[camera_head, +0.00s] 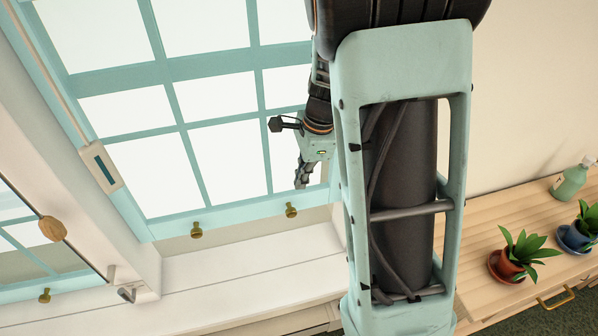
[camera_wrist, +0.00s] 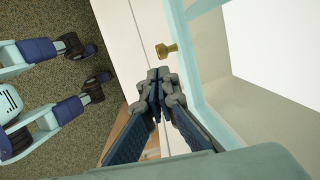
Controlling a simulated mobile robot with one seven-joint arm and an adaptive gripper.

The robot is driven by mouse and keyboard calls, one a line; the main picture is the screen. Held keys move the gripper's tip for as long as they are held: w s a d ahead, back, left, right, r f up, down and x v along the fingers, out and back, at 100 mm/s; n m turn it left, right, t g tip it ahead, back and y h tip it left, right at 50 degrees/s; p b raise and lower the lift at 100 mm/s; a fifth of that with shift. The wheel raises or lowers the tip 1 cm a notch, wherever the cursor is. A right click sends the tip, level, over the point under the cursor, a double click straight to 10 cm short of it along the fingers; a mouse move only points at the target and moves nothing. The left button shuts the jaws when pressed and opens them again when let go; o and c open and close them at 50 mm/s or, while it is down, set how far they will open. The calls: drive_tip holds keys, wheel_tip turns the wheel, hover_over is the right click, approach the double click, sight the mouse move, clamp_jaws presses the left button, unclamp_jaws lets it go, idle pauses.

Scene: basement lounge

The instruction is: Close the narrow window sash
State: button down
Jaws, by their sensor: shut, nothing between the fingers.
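A teal-framed window sash (camera_head: 250,207) with several panes fills the upper left of the head view. Two brass knobs sit on its bottom rail, a left one (camera_head: 196,230) and a right one (camera_head: 291,210). A beige strip shows between this rail and the white sill (camera_head: 230,265). Part of another teal sash (camera_head: 25,290) with a brass knob shows at far left. I cannot tell for sure which sash is the narrow one. My gripper (camera_head: 301,184) is shut and empty, fingers down, just above the right knob in the picture. In the wrist view its fingertips (camera_wrist: 157,76) are near a brass knob (camera_wrist: 167,50), apparently not touching.
A wooden counter (camera_head: 480,230) at right bears a red-potted plant (camera_head: 515,258), a blue-potted plant (camera_head: 582,232) and a green bottle (camera_head: 571,180). A white post (camera_head: 75,170) separates the windows. Carpet (camera_wrist: 60,100) shows in the wrist view. My arm hides the sash's right side.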

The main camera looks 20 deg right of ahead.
sight(292, 211)
drive_tip(key=f, duration=0.3)
drive_tip(key=a+f, duration=0.1)
drive_tip(key=f, duration=0.3)
drive_tip(key=w+f, duration=0.1)
drive_tip(key=f, duration=0.2)
drive_tip(key=shift+w+a+f, duration=0.1)
drive_tip(key=shift+a+f, duration=0.1)
drive_tip(key=shift+a, duration=0.15)
drive_tip(key=shift+b, duration=0.3)
wheel_tip(292, 211, down, 18)
drive_tip(key=b, duration=1.4)
drive_tip(key=shift+f, duration=0.3)
wheel_tip(292, 211, up, 14)
drive_tip(key=s+d+p, duration=0.1)
drive_tip(key=d+p, duration=0.1)
drive_tip(key=p, duration=0.3)
drive_tip(key=shift+s, duration=0.3)
drive_tip(key=shift+d, duration=0.1)
